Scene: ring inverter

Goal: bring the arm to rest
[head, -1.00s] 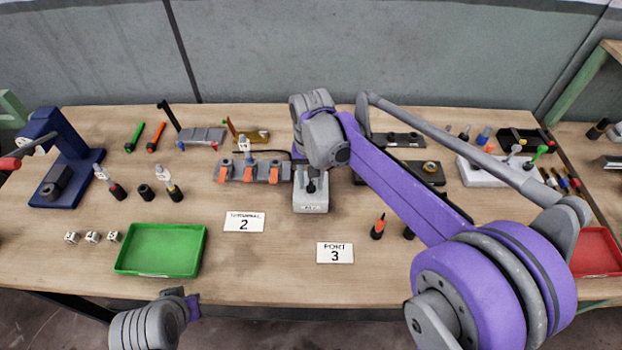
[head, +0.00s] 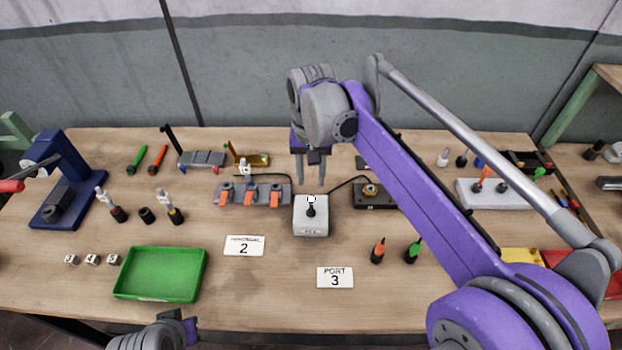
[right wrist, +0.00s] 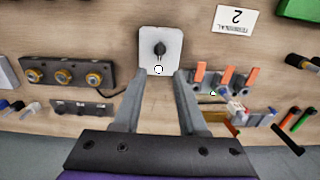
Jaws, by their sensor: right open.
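My right arm (head: 410,165) reaches in from the right of the head view. My right gripper (head: 313,180) points down with its two fingers apart and nothing between them. It is beyond and above a white box with a black knob (head: 311,228), clear of it. The right wrist view shows the open fingers of the gripper (right wrist: 160,78) with the white box (right wrist: 172,38) past their tips. A small white round spot shows at the box's far edge. Part of my left arm (head: 150,338) shows at the bottom left; its fingers are not visible.
A terminal block with orange levers (head: 253,194) stands left of the box, and a socket block (head: 372,203) right. Signs "2" (head: 244,252) and "PORT 3" (head: 335,283) lie in front. A green tray (head: 160,290) is at front left. Bare table surrounds the signs.

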